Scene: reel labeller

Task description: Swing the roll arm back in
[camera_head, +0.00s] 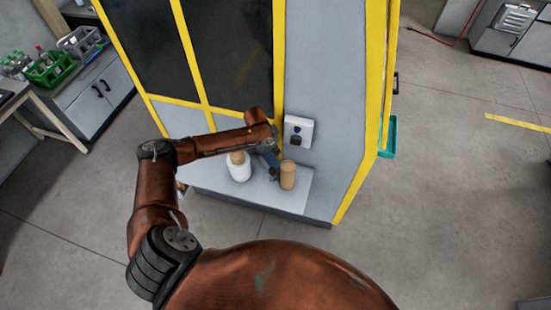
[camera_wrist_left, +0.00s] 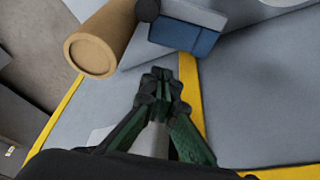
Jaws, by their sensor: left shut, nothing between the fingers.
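My left gripper (camera_wrist_left: 160,78) is shut and empty in the left wrist view, its dark green-and-black fingertips together. Above it in the picture are a tan cylindrical roll (camera_wrist_left: 98,42) and a blue block (camera_wrist_left: 188,36) with dark round parts beside it. The fingertips look apart from both. In the head view the tan roll (camera_head: 288,175) stands at the front of the yellow-framed machine, right of a white roll (camera_head: 238,172). A small blue-grey part (camera_head: 268,160) shows between them. My forearm covers the area just behind, so I cannot make out the roll arm clearly. My right gripper is out of view.
A grey ledge (camera_head: 300,203) juts from the machine under the rolls. A white box (camera_head: 298,131) with dark controls is on the grey panel. A bench with a green crate (camera_head: 50,68) is at the left. The floor to the right is clear.

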